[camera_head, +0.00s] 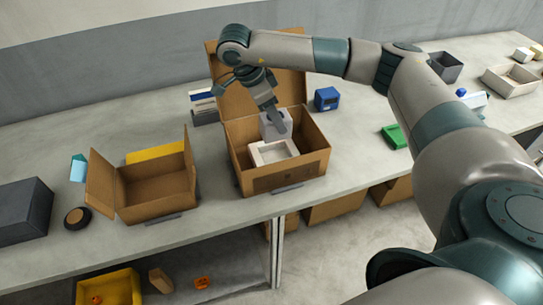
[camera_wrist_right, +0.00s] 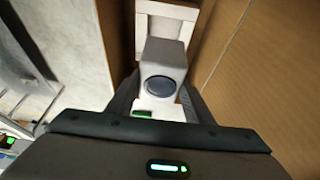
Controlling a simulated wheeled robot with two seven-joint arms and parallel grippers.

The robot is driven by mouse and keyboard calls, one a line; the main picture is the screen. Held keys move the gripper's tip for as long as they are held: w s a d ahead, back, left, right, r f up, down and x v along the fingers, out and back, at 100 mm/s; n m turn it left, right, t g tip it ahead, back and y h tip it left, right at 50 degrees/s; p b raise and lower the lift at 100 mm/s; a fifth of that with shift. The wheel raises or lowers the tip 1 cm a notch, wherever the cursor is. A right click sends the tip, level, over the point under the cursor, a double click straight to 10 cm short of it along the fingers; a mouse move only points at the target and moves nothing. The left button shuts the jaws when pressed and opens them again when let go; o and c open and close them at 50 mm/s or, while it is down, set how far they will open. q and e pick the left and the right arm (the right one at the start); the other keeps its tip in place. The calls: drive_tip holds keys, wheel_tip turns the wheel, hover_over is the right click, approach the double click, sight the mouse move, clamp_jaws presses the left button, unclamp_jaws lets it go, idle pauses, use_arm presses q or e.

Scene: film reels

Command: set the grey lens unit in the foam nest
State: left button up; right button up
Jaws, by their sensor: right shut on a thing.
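The grey lens unit (camera_head: 273,122) is a pale block with a dark round lens, seen facing my right wrist camera (camera_wrist_right: 162,70). My right gripper (camera_head: 279,122) is shut on it, with a finger on either side in the right wrist view (camera_wrist_right: 160,100). The unit is inside the open cardboard box, at the back of the white foam nest (camera_head: 259,160). The nest has a square recess that looks empty. It shows beyond the unit in the right wrist view (camera_wrist_right: 190,12). I cannot tell whether the unit touches it. My left gripper is not in view.
The cardboard box (camera_head: 318,159) has its lid raised at the back, and its walls surround the gripper. A second open box (camera_head: 155,187) stands to the left. A blue device (camera_head: 327,98) and a green item (camera_head: 394,137) lie to the right. Bare table lies between the boxes.

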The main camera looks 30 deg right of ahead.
sight(276, 137)
drive_tip(key=shift+s+r, duration=0.2)
drive_tip(key=shift+s, duration=0.05)
drive_tip(key=shift+w+f+p, duration=0.2)
drive_tip(key=shift+f+p, duration=0.15)
drive_tip(key=shift+f, duration=0.4)
wheel_tip(276, 137, down, 4)
drive_tip(key=shift+f+p, duration=0.15)
drive_tip(key=shift+p, duration=0.75)
drive_tip(key=shift+f, duration=0.35)
drive_tip(key=shift+s+f+p, duration=0.1)
drive_tip(key=shift+f+p, duration=0.3)
drive_tip(key=shift+f, duration=0.25)
drive_tip(key=shift+f+p, duration=0.4)
drive_tip(key=shift+f, duration=0.8)
